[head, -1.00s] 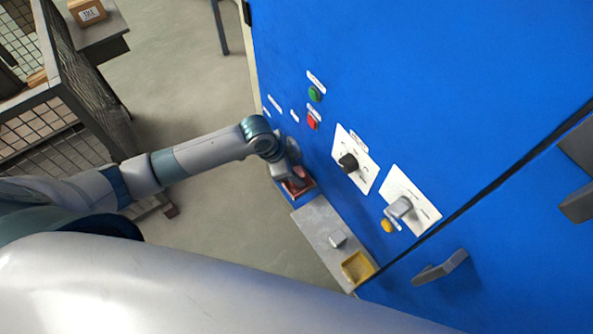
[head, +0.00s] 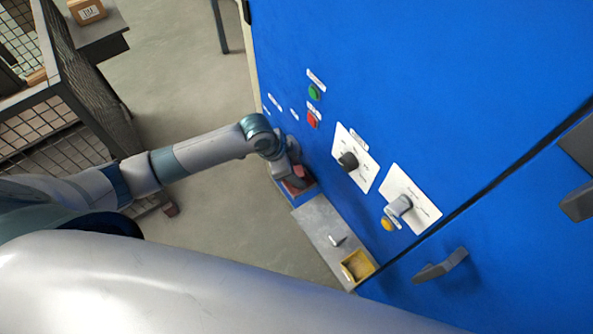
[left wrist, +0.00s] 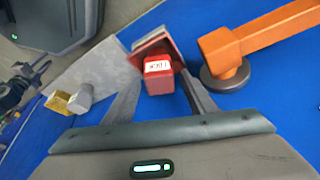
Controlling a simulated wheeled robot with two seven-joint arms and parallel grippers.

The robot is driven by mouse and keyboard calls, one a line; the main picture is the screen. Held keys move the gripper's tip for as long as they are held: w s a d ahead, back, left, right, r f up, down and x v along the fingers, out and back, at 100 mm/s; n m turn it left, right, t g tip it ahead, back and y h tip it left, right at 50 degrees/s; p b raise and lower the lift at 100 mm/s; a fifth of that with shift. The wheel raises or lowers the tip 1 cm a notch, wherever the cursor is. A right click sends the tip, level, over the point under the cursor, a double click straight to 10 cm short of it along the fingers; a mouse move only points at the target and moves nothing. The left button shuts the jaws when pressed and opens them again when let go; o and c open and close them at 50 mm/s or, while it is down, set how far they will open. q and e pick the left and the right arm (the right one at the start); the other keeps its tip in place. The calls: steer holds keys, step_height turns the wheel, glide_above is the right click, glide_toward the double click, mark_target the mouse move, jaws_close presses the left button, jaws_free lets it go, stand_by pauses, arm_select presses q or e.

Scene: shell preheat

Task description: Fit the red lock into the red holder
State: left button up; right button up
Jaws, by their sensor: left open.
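The red lock (left wrist: 158,76), a small block with a white label, stands between the two fingers of my left gripper (left wrist: 160,100) in the left wrist view. A flatter red piece, which looks like the red holder (left wrist: 152,44), lies right behind it. I cannot tell whether the lock sits in it or only stands in front of it. The left gripper is open around the lock. In the head view, my left gripper (head: 290,176) is low against the blue cabinet, with red (head: 300,173) showing at its tip; it hides most of the holder. My right gripper is not in view.
A grey shelf (head: 318,222) on the blue cabinet (head: 450,90) carries a small grey piece (head: 337,240) and a yellow tray (head: 345,272). An orange handle (left wrist: 270,30) is close right of the lock in the left wrist view. Knobs and buttons are above the shelf.

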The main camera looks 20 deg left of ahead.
arm_select(q)
steer(key=b+v, duration=0.1)
steer(key=v, duration=1.1)
steer(key=shift+w+d, duration=0.1)
stand_by(0.4)
